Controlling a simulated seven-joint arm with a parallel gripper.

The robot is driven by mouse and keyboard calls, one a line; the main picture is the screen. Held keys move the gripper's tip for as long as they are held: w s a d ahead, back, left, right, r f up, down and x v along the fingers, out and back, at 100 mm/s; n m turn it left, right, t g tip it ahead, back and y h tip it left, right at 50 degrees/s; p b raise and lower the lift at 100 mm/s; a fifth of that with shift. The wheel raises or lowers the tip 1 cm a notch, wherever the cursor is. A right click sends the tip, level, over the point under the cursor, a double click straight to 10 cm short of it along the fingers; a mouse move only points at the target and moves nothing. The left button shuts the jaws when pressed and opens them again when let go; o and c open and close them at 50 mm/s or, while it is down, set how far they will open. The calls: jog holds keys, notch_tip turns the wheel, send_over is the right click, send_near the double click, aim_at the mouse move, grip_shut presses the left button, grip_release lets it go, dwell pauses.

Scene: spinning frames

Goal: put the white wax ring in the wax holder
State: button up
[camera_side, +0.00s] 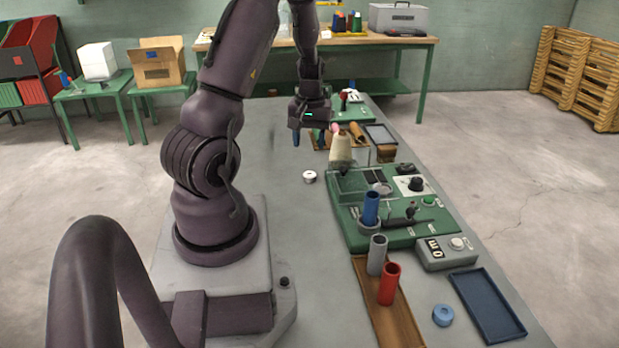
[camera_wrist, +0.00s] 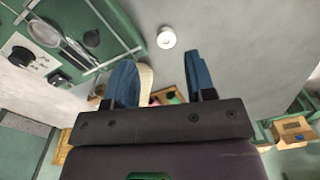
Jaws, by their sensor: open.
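The white wax ring (camera_side: 309,176) lies flat on the grey bench, left of the green machine (camera_side: 350,222). It also shows in the wrist view (camera_wrist: 166,38), beyond the fingertips and apart from them. My gripper (camera_side: 311,140) is above the bench, farther back than the ring. Its blue fingers are spread and empty, as the wrist view shows (camera_wrist: 160,78). A pale round part (camera_side: 382,188) on the machine's top may be the wax holder; I cannot tell for sure. It appears empty, but its details are small.
A cream yarn cone (camera_side: 341,150) stands near my gripper. Blue (camera_side: 371,208), grey (camera_side: 377,255) and red (camera_side: 389,284) tubes stand upright toward the front. A blue ring (camera_side: 443,315) lies beside a dark blue tray (camera_side: 488,304). The bench around the white ring is clear.

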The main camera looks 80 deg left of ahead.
jog(key=a+n+y, duration=0.1)
jog(key=a, duration=0.3)
send_over(309, 174)
jog(key=f, duration=0.7)
jog(key=shift+w+d+f, duration=0.1)
jog(key=shift+w+d, duration=0.05)
jog(key=shift+d, duration=0.1)
jog(key=shift+a+f, duration=0.15)
jog(key=shift+f, duration=1.35)
jog(key=shift+a+f, duration=0.1)
jog(key=shift+f, duration=1.35)
jog(key=shift+c, duration=0.4)
jog(key=c, duration=0.7)
